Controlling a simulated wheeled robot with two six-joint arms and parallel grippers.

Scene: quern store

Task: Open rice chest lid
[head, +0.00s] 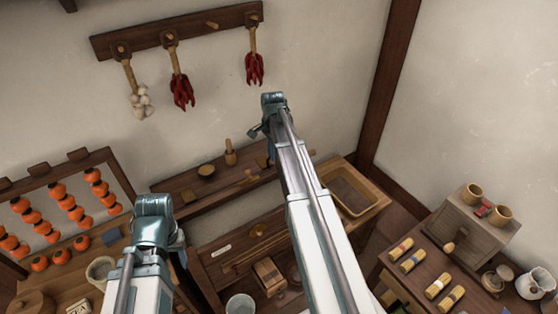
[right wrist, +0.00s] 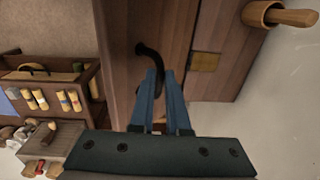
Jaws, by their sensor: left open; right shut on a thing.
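The rice chest seems to be the dark wooden piece by the back wall. Its planked wooden lid (right wrist: 118,85) fills the middle of the right wrist view, with a black curved handle (right wrist: 148,52) on it. My right gripper (right wrist: 166,78) is shut on that handle, its blue fingers close together around the handle's lower end. In the head view the right gripper (head: 268,150) is mostly hidden behind my own arm, and so is the handle. I cannot tell whether the lid is raised. My left gripper (head: 181,252) is open and empty, low at the left and apart from the lid.
A wooden box (head: 270,276) and a pale bucket (head: 240,304) are low in the middle. A side table (head: 405,285) with yellow bundles is at right.

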